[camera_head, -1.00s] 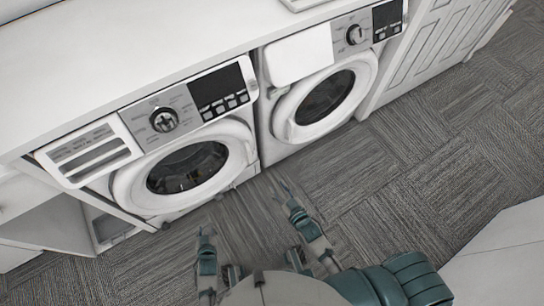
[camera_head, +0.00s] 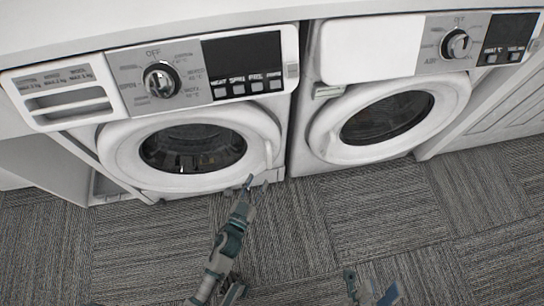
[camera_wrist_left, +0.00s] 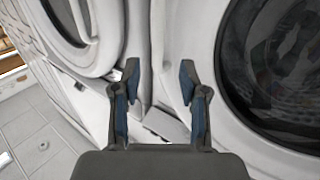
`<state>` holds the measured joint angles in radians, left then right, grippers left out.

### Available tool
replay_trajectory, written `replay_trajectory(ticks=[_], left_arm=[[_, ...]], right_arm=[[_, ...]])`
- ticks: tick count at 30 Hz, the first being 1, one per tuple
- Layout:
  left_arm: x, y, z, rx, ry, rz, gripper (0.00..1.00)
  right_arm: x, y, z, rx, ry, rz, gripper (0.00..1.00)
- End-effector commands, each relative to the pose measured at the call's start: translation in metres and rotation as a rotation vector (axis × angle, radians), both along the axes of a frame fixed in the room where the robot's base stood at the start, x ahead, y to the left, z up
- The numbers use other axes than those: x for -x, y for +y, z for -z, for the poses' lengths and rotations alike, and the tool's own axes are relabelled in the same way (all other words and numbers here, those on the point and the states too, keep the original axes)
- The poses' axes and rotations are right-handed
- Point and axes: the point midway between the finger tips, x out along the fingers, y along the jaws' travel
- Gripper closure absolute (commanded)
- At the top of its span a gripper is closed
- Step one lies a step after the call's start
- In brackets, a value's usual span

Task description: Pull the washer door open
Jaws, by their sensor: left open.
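The washer (camera_head: 150,120) is the left machine, with a detergent drawer and a dial. Its round white door (camera_head: 120,150) with dark glass (camera_head: 192,150) looks shut. A small handle piece (camera_head: 268,153) shows at the door's right rim. My left gripper (camera_head: 250,182) is open and empty just below the door's lower right rim. In the left wrist view my left gripper (camera_wrist_left: 160,80) has its fingers apart, with the white door ring (camera_wrist_left: 212,75) and dark glass (camera_wrist_left: 285,70) to their right. My right gripper (camera_head: 370,290) shows only fingertips, apart, at the bottom edge.
A second machine (camera_head: 370,50) stands right beside the washer, its round door (camera_head: 330,130) shut. A white countertop (camera_head: 140,18) runs above both. The grey carpet floor (camera_head: 110,250) in front is clear.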

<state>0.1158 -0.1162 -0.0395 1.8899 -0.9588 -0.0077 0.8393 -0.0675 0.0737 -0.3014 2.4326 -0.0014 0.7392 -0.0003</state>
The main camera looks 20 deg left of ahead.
Motion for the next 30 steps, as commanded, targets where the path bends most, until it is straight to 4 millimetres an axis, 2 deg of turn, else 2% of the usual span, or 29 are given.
replay_trajectory(ticks=[1, 6, 12, 18, 26, 27, 30], left_arm=[[-0.013, -0.001, 0.002, -0.004, -0.001, 0.003, 0.57], [-0.052, 0.000, 0.002, -0.004, 0.001, 0.001, 0.57], [-0.087, 0.000, 0.003, -0.002, 0.002, 0.001, 0.57], [-0.101, 0.001, 0.001, -0.002, 0.002, 0.000, 0.57], [-0.103, 0.000, 0.000, -0.001, 0.001, 0.000, 0.57], [-0.103, 0.000, 0.001, -0.001, 0.001, 0.000, 0.62], [-0.102, 0.000, 0.001, 0.000, 0.002, 0.000, 0.87]], right_arm=[[-0.002, 0.000, 0.003, -0.001, 0.001, 0.000, 0.60], [-0.009, 0.001, 0.007, 0.002, 0.002, 0.000, 0.60], [-0.011, 0.002, 0.006, 0.004, -0.013, -0.001, 0.60], [-0.011, 0.003, 0.002, 0.003, -0.031, -0.003, 0.60], [-0.011, 0.003, 0.001, 0.003, -0.034, -0.002, 0.60], [-0.011, 0.003, 0.001, 0.003, -0.034, -0.002, 0.60], [-0.011, 0.003, 0.001, 0.003, -0.034, -0.002, 0.60]])
